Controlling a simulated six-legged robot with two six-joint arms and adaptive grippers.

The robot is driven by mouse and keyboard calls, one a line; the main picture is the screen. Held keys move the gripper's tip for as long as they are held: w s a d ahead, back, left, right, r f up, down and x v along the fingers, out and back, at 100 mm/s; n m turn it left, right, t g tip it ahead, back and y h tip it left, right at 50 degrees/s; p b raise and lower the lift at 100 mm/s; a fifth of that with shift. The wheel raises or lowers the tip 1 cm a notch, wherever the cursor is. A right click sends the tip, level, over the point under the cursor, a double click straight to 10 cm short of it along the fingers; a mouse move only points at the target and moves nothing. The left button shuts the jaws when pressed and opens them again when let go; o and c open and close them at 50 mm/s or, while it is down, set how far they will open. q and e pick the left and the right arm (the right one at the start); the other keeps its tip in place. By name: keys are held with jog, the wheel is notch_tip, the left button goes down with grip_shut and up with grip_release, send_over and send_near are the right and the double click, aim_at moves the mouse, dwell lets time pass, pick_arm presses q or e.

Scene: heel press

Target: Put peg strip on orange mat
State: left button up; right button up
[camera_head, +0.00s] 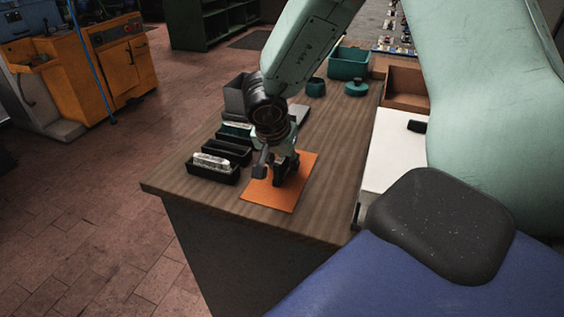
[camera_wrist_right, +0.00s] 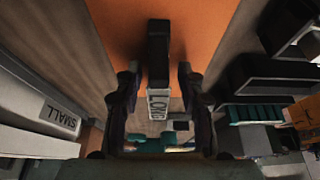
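The orange mat (camera_head: 275,203) lies flat on the near end of the wooden bench; it fills the top middle of the right wrist view (camera_wrist_right: 205,25). My right gripper (camera_head: 274,167) points down over the mat. In the right wrist view, its two fingers (camera_wrist_right: 160,85) stand apart on either side of a narrow black strip with a white lettered end (camera_wrist_right: 157,50), probably the peg strip. Strips of orange show between it and the fingers. The strip appears to be on the mat, but contact is hard to tell. My left gripper is not in view.
Black trays (camera_head: 213,175) stand left of the mat, one with a pale label. A white surface (camera_head: 384,150) is on the right. Teal containers (camera_head: 348,63) and a brown box (camera_head: 404,88) stand farther back. The bench edge is close to the mat's near side.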

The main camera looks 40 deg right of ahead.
jog(key=shift+d+r, duration=0.1)
jog(key=shift+r, duration=0.35)
jog(key=p+v, duration=0.4)
jog(key=v, duration=0.6)
jog(key=shift+s+a+r+p, duration=0.1)
jog(key=shift+a+r+p, duration=0.15)
jog(key=shift+r+p, duration=0.1)
jog(key=shift+a+r, duration=0.25)
jog(key=shift+r, duration=0.05)
jog(key=shift+s+f, duration=0.1)
jog(key=shift+s, duration=0.05)
